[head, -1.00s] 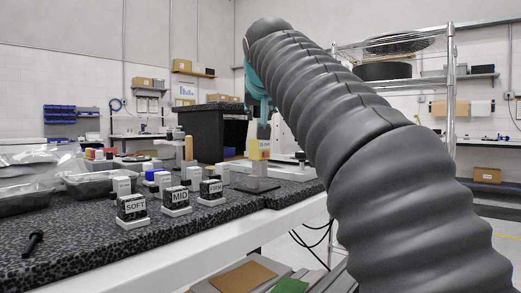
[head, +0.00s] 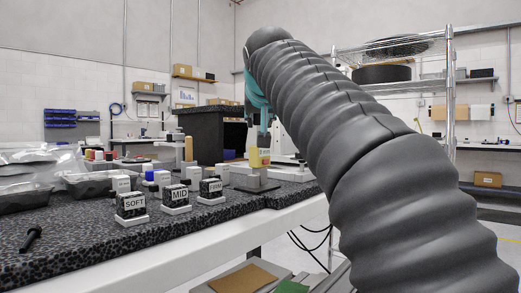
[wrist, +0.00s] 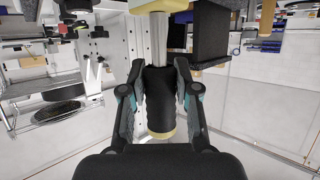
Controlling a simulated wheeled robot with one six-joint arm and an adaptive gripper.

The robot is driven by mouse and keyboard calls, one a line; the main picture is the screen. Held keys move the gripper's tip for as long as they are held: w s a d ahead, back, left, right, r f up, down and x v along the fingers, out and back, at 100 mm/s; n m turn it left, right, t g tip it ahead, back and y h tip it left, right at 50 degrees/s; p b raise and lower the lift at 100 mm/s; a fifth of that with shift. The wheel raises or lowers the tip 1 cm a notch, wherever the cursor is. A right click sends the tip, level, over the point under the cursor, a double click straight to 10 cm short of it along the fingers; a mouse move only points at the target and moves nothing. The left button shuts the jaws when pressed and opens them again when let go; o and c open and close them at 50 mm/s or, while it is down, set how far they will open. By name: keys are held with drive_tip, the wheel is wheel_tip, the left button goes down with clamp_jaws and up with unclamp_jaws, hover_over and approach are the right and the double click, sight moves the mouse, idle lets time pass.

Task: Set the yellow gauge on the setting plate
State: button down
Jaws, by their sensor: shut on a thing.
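The yellow gauge (head: 259,158) is upright below my gripper (head: 258,132) in the head view, with a pale label on its face. In the wrist view my gripper (wrist: 160,97) is shut on a black cylindrical grip (wrist: 160,90), with a finger on each side. A silver stem (wrist: 158,38) runs from this grip to a yellow part (wrist: 160,6) at the top edge. A grey plate (head: 256,186), which looks like the setting plate, is on the speckled bench below the gauge. I cannot tell whether the gauge's lower end touches it.
Blocks marked SOFT (head: 132,206), MID (head: 178,197) and FIRM (head: 212,189) stand on white bases to the left. A black bolt-like piece (head: 32,238) lies at the bench's near left. A dark box-like stand (head: 200,132) rises behind. Wire shelving (head: 450,100) is at right.

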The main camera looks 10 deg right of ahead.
drive_tip(key=shift+f, duration=0.15)
drive_tip(key=c, duration=0.8)
unclamp_jaws()
drive_tip(key=shift+o, duration=0.2)
drive_tip(key=v, duration=1.2)
